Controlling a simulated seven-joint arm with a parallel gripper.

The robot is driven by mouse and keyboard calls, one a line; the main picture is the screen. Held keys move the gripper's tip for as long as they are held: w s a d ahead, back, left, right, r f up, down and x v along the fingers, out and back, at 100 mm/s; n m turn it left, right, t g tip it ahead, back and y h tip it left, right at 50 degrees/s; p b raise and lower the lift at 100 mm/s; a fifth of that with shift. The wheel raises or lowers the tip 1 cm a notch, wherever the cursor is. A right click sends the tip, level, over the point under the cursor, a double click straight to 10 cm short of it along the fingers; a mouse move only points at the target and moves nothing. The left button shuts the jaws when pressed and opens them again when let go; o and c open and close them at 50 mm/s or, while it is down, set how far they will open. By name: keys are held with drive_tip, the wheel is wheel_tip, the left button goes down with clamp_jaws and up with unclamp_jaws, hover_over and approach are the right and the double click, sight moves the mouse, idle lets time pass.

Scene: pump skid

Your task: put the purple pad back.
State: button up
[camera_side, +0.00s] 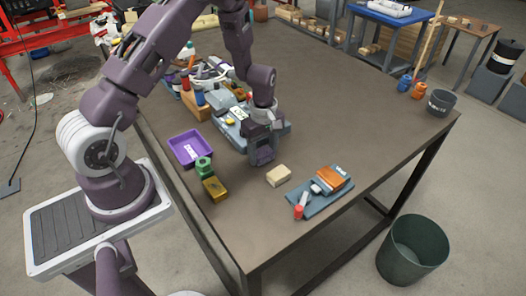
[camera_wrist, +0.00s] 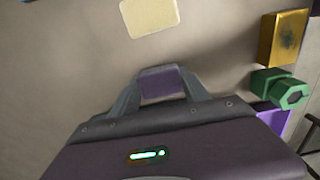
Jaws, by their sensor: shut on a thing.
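My gripper (camera_wrist: 160,90) is shut on a small purple pad (camera_wrist: 162,82), which shows between the two fingers in the wrist view. In the side view my gripper (camera_side: 263,158) points down over the table, beside the grey-blue base plate (camera_side: 279,128) of the pump skid. The pad is hard to tell from my gripper there. A purple tray (camera_side: 182,157) with a white label lies on the table, left of my gripper in the side view. A corner of the tray (camera_wrist: 272,118) shows at the right of the wrist view.
A green fitting (camera_side: 203,167) and a yellow block (camera_side: 215,189) lie near the tray. A cream block (camera_side: 278,176) is close to my gripper. A blue mat (camera_side: 310,207) with orange and red items lies at right. The table's far right is mostly clear.

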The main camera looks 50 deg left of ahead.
drive_tip(key=shift+f, duration=0.1)
drive_tip(key=o, duration=1.3)
wheel_tip(320, 180, up, 12)
wheel_tip(320, 180, up, 9)
drive_tip(key=m+t, duration=0.1)
drive_tip(key=m, duration=0.3)
hover_over(263, 152)
drive_tip(key=s+d, duration=0.3)
drive_tip(key=d, duration=0.1)
drive_tip(key=s+d+r+m+t, duration=0.1)
drive_tip(key=s+d+r+m, duration=0.1)
drive_tip(key=s, duration=0.4)
drive_tip(key=s+d+r+m+t, duration=0.2)
drive_tip(key=s+r+m, duration=0.3)
drive_tip(key=s+m, duration=0.1)
drive_tip(key=s+d+r+m+t, duration=0.1)
drive_tip(key=s+d+r+m, duration=0.1)
drive_tip(key=s+m, duration=0.4)
drive_tip(key=shift+s+r+t, duration=0.3)
drive_tip(key=shift+s+r, duration=0.25)
drive_tip(key=shift+r, duration=0.25)
